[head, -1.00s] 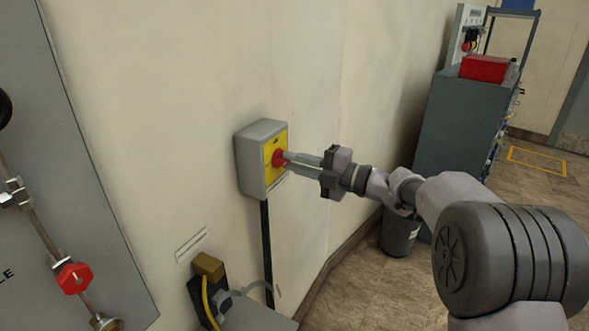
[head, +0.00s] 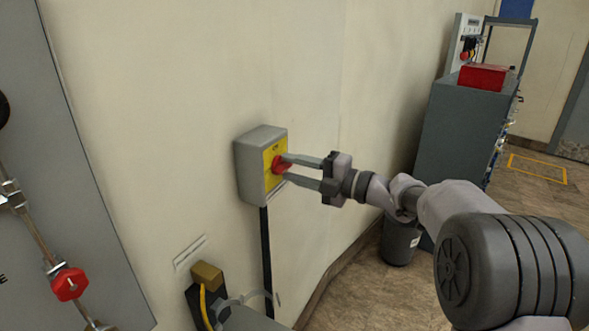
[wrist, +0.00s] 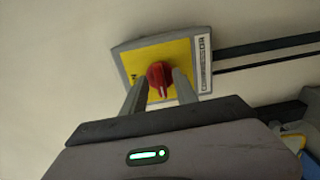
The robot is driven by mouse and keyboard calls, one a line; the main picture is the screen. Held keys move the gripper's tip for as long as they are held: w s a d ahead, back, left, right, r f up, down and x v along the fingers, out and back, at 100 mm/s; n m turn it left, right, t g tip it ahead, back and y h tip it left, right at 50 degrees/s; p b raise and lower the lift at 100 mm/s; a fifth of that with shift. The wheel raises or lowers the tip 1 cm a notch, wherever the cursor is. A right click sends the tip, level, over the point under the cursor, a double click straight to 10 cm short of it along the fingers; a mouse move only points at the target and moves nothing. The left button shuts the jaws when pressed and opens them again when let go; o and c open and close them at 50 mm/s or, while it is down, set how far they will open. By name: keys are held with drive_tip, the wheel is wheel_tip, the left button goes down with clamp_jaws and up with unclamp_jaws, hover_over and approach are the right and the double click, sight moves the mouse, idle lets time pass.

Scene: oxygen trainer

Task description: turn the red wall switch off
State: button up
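The red switch (head: 281,164) is a rotary knob on a yellow plate (head: 268,184) on the front of a grey wall box (head: 252,178). My gripper (head: 287,167) is open, with one fingertip above the knob and one below it in the head view. In the wrist view the red knob (wrist: 159,73) lies between the fingers of my gripper (wrist: 162,83), close to both. Its white mark points down there, while the partly hidden lettering on the yellow plate is at the left. I cannot tell whether a finger touches the knob.
A grey panel (head: 60,150) with a red valve handle (head: 69,284) stands at the left. A socket with a yellow cable (head: 204,300) is below the box. A bin (head: 399,243) and a grey cabinet (head: 460,130) with a red box (head: 483,76) stand at the right.

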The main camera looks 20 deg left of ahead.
drive_tip(key=shift+d, duration=0.1)
drive_tip(key=s+d+p, duration=0.3)
drive_tip(key=d+p, duration=0.1)
drive_tip(key=d, duration=1.3)
drive_tip(key=shift+p, duration=0.3)
drive_tip(key=shift+w, duration=0.1)
